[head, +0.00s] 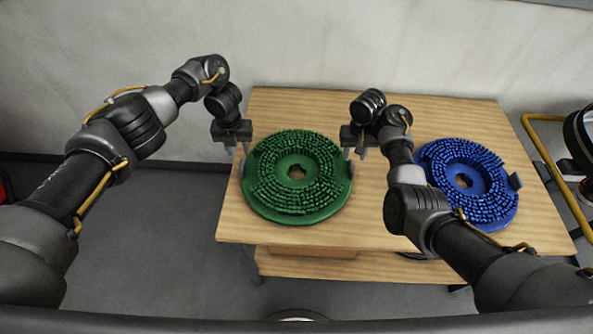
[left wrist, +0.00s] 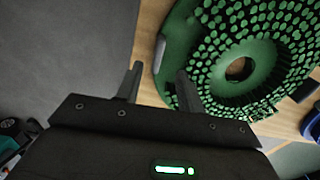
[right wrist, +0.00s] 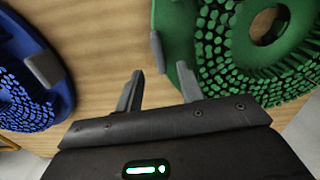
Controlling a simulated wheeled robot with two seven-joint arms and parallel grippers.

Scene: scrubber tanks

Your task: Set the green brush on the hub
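The green brush (head: 268,200) is a round disc with bristles up and a hole in its middle. It lies on the wooden table, with grey tabs at its left and right rims. My left gripper (head: 238,148) is open and empty at its left rim; in the left wrist view the gripper (left wrist: 160,82) has a grey tab (left wrist: 159,52) just beyond its fingertips. My right gripper (head: 356,150) is open and empty at the right rim; in the right wrist view the gripper (right wrist: 160,80) faces the other tab (right wrist: 157,50). I cannot make out the hub.
A blue brush (head: 500,212) lies on the table (head: 290,108), right of the green one and partly behind my right arm. A yellow tube frame (head: 548,165) with a dark round part (head: 582,135) stands at the right edge. The wall (head: 300,45) is behind the table.

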